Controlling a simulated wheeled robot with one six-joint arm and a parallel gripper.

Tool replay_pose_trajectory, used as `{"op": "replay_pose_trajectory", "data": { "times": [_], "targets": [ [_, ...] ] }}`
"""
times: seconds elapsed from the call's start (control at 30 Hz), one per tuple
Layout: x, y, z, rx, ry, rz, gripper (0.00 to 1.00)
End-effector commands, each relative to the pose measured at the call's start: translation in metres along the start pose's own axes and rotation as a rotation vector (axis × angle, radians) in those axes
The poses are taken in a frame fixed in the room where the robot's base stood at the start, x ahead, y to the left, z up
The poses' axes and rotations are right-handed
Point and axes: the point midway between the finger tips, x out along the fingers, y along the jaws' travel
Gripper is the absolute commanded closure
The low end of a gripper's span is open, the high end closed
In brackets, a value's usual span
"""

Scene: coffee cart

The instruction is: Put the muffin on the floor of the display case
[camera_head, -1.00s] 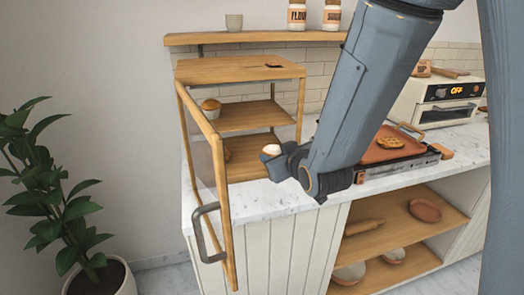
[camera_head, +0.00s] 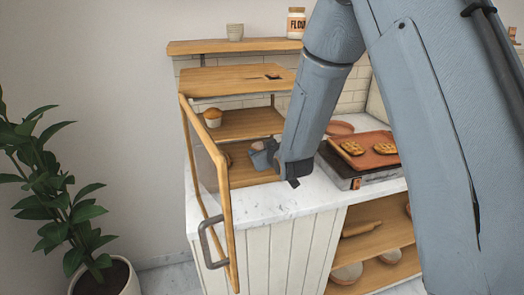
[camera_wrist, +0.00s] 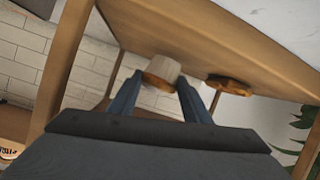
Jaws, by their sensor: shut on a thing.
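The muffin (camera_wrist: 164,70), with a pale wrapper and a brown top, is between my fingers in the wrist view. My gripper (camera_wrist: 160,88) is shut on it. In the head view my gripper (camera_head: 258,152) is inside the wooden display case (camera_head: 240,75), low over its floor (camera_head: 248,177). The wrist picture looks upside down, with the case floor (camera_wrist: 190,38) at the top. The muffin's wrapper is very close to that floor; I cannot tell if it touches. The case's framed door (camera_head: 226,200) stands open.
Another muffin (camera_head: 212,117) stands on the case's upper shelf (camera_head: 250,124). A brown baked item (camera_wrist: 230,85) lies on the floor beside the held muffin. A griddle with waffles (camera_head: 370,160) stands right of the case. A plant (camera_head: 60,190) is at left.

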Motion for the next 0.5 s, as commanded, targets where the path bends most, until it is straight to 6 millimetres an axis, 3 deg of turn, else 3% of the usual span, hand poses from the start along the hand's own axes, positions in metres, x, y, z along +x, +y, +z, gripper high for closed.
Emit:
{"op": "replay_pose_trajectory", "data": {
  "times": [0.5],
  "targets": [
    [0.0049,-0.0024,0.011,0.0,0.002,0.001,0.82]
  ]
}}
